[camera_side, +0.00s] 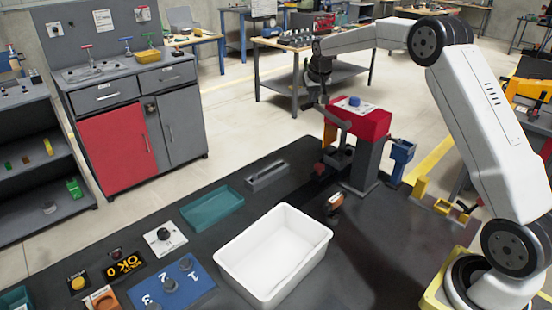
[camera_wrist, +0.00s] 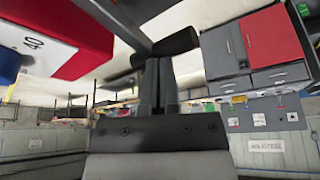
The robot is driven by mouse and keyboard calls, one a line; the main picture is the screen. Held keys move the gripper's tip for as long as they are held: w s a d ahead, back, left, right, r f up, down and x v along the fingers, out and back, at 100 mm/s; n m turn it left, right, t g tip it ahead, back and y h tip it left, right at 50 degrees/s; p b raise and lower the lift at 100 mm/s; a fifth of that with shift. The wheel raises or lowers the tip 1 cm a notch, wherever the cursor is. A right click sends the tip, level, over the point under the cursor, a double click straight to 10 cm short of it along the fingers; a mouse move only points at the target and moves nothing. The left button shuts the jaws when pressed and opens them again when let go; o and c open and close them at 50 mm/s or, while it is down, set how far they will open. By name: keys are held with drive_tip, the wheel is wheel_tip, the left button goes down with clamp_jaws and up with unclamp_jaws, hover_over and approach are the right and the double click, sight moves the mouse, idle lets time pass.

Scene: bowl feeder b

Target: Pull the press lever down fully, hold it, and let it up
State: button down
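The press (camera_side: 372,125) has a red head on a grey column and stands on the dark table. Its grey lever (camera_side: 341,117) reaches out from the head toward my gripper, raised in the side view. The lever bar (camera_wrist: 122,22) and its black cylindrical handle (camera_wrist: 182,44) also show in the wrist view. My gripper (camera_side: 321,97) points down at the handle end. In the wrist view my gripper (camera_wrist: 162,62) has its two fingers together, with the tips at the handle. I cannot tell whether they touch it. Nothing shows between the fingers.
A white bin (camera_side: 274,255), a teal tray (camera_side: 212,209) and a grey slotted block (camera_side: 267,176) sit on the table left of the press. A small orange-and-dark part (camera_side: 335,202) lies before the press. A blue holder (camera_side: 401,158) stands to its right.

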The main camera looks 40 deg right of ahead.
drive_tip(key=shift+w+f, duration=0.1)
drive_tip(key=shift+f, duration=2.75)
wheel_tip(320, 180, up, 12)
drive_tip(key=shift+s+r, duration=0.25)
idle(0.9)
drive_tip(key=shift+a, duration=0.1)
idle(0.5)
drive_tip(key=s+a+f+n+y, duration=0.1)
drive_tip(key=s+a+f+n, duration=0.1)
drive_tip(key=s+a+f, duration=0.35)
drive_tip(key=s+a+f+n, duration=0.1)
drive_tip(key=s+a+f, duration=0.1)
drive_tip(key=s+a, duration=0.55)
drive_tip(key=s+a+f+n, duration=0.1)
drive_tip(key=s+a+f, duration=0.1)
drive_tip(key=s, duration=0.4)
drive_tip(key=s+a+f+n+g, duration=0.1)
drive_tip(key=s+a+f, duration=0.2)
drive_tip(key=s, duration=0.3)
drive_tip(key=s+a+f+n+y, duration=0.1)
drive_tip(key=s+a+f, duration=0.1)
drive_tip(key=s+a, duration=0.2)
drive_tip(key=shift+s+a+f, duration=0.4)
drive_tip(key=shift+s, duration=0.7)
